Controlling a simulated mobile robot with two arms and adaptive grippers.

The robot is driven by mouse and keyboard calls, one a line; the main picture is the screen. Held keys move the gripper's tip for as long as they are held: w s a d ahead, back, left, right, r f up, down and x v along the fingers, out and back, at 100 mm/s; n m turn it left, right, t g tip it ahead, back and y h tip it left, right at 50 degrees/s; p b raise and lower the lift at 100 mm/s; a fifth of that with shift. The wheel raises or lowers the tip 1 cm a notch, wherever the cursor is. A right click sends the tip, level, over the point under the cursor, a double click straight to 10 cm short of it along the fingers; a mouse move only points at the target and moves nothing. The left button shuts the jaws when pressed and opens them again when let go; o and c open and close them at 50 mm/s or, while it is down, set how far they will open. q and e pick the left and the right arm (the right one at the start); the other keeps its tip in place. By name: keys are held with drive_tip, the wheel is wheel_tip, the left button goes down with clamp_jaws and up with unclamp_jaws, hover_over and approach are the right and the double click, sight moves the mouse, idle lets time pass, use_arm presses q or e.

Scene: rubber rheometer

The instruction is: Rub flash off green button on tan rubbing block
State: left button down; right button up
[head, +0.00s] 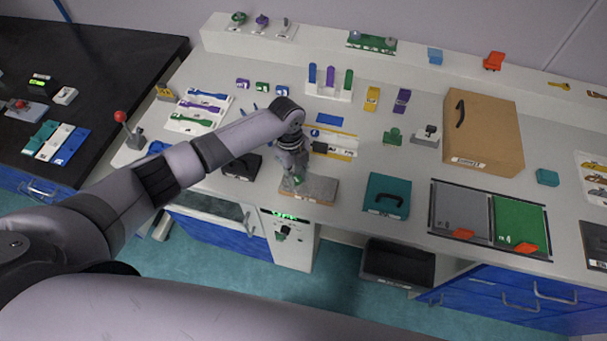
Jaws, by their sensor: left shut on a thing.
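The rubbing block (322,189) lies flat near the front edge of the white bench, with a grey top and a tan edge. My left gripper (295,181) points down over its left part. It is shut on a small green thing, likely the green button (298,180), which shows only as a speck between the fingers. The fingers and arm hide most of it. I cannot tell whether it touches the block or hangs just above it. Any flash on it is too small to see. My right gripper is not in view.
A teal case (378,190) with a black handle lies right of the block. A black tray (243,166) lies to the left. Behind are a yellow-striped card (340,146) and a green stamp-like piece (393,136). Further right are a brown box (485,130) and grey and green panels (519,220).

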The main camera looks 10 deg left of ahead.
use_arm(q)
drive_tip(key=shift+a, duration=1.1)
wheel_tip(320, 180, up, 3)
drive_tip(key=p, duration=0.2)
drive_tip(key=shift+w+d+f+p, duration=0.1)
drive_tip(key=shift+f+p, duration=0.05)
drive_tip(key=shift+p, duration=0.2)
wheel_tip(320, 180, up, 2)
drive_tip(key=shift+r, duration=1.15)
